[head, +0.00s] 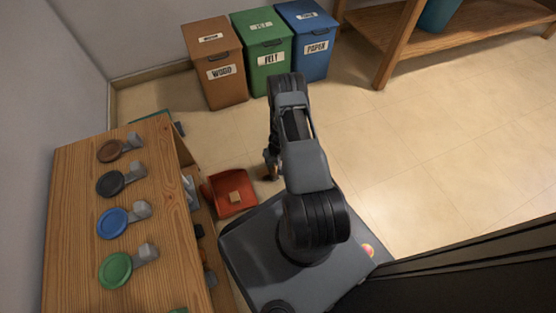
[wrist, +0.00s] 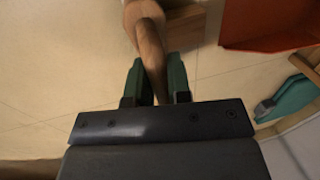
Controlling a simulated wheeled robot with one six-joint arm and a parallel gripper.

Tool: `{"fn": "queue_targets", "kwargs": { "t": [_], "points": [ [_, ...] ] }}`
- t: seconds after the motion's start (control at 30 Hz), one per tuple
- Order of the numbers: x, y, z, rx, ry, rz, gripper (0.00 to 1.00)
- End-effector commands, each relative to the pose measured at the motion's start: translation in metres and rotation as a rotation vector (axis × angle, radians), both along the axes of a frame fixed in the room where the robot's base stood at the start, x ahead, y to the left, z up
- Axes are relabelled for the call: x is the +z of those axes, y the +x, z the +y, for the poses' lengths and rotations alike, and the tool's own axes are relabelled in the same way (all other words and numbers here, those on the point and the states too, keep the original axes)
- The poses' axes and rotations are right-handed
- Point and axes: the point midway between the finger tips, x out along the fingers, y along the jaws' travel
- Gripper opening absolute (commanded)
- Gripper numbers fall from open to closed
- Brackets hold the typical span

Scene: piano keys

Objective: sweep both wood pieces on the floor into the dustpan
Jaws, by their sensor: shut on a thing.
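The red dustpan (head: 216,199) lies on the floor between the wooden cabinet and my base. One small wood piece (head: 235,197) lies in it. The dustpan also shows at the upper right of the wrist view (wrist: 268,40). My gripper (wrist: 157,80) is shut on a brown wooden handle (wrist: 151,45) between its green fingers. A brown block-like shape (wrist: 185,26) lies beside the handle, left of the dustpan; I cannot tell whether it is the second wood piece or part of the held tool. In the head view my arm hides most of the gripper and the held tool.
A wooden cabinet (head: 75,225) with several coloured discs stands at left. Brown wood (head: 226,90), green felt (head: 269,75) and blue paper (head: 314,65) bins stand at the back. A wooden shelf (head: 385,50) stands back right. Floor right of my arm is clear.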

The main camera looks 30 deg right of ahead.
Motion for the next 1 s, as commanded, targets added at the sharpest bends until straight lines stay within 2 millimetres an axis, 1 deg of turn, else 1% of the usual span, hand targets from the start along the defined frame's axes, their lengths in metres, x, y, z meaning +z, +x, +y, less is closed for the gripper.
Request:
{"fn": "queue_targets", "kwargs": {
  "t": [0.03,1.0],
  "points": [
    [0.001,0.001,0.005,0.003,0.000,0.000,0.00],
    [0.001,0.018,0.095,0.003,0.000,0.000,0.00]
  ]
}}
